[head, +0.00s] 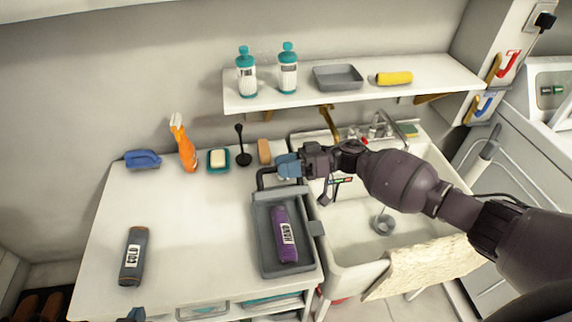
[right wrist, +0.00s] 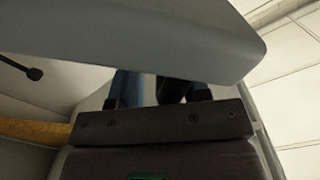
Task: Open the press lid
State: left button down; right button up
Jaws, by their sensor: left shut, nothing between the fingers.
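The press appears to be the dark grey tray-like unit (head: 262,255) on the counter, with a dark bent bar (head: 262,178) at its back edge. A purple roll marked HAND (head: 285,234) lies in it. I cannot clearly make out a separate lid. My right gripper (head: 285,167) has blue fingertips close to the bar, at the press's back edge. In the right wrist view its fingers (right wrist: 150,90) are partly hidden behind a dark screwed strip (right wrist: 165,126), so their grip is unclear. My left gripper (head: 136,315) barely shows at the bottom edge, shut and empty.
A grey roll marked COLD (head: 131,256) lies at the counter's left. A blue brush (head: 143,160), orange spray bottle (head: 184,145) and soap dish (head: 218,160) stand along the back. The sink (head: 360,240) is right of the press. A shelf (head: 350,92) hangs above. The counter's middle is clear.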

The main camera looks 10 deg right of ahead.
jog(key=shift+d, duration=0.15)
jog(key=d+b, duration=0.1)
jog(key=d, duration=0.9)
jog(key=shift+d+b, duration=0.3)
jog(key=shift+b, duration=0.05)
